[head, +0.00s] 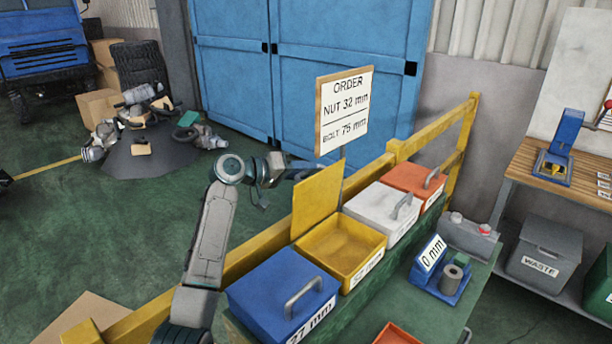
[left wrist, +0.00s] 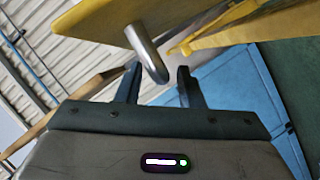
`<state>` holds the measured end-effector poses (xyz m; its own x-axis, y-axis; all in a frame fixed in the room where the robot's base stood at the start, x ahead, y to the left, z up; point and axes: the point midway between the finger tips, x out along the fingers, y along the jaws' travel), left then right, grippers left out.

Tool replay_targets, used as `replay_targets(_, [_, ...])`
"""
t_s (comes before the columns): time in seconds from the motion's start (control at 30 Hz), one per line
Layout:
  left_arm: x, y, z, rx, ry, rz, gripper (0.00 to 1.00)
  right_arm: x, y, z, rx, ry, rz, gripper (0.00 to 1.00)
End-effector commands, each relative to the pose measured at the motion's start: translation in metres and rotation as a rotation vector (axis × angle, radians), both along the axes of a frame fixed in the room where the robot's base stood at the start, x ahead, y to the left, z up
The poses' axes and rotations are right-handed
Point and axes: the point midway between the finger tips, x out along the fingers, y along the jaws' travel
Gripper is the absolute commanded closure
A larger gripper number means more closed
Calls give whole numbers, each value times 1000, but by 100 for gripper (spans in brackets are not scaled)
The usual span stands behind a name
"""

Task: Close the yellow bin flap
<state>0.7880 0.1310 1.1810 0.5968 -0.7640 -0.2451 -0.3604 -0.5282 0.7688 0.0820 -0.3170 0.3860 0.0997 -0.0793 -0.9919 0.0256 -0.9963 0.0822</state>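The yellow bin (head: 343,246) stands in the row of bins, and its inside shows empty. Its yellow flap (head: 318,198) stands raised at the bin's back left edge. My left gripper (head: 302,173) is at the far side of the flap, near its upper part; the flap hides the fingertips in the head view. In the left wrist view the two fingers (left wrist: 157,82) are apart, with the end of a grey metal handle (left wrist: 146,48) on the yellow flap (left wrist: 92,14) at the gap between them. I cannot tell whether they touch. My right gripper is not in view.
A blue bin (head: 275,287) stands in front of the yellow one; a white bin (head: 385,208) and an orange bin (head: 414,181) stand beyond, all with lids down. A yellow rail (head: 250,258) runs behind the row. An order sign (head: 344,108) rises close behind the flap.

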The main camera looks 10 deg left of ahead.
Motion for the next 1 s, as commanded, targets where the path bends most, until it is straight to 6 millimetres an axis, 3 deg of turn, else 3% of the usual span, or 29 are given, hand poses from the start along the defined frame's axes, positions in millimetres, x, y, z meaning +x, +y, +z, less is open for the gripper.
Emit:
replay_targets(0.43, [8, -10, -3, 0, 0, 1, 66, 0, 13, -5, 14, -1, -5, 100])
replay_targets(0.63, [8, -10, -3, 1, 0, 1, 100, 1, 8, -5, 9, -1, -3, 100])
replay_targets(1.0, [5, -14, -2, 21, -14, -1, 100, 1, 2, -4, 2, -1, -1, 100])
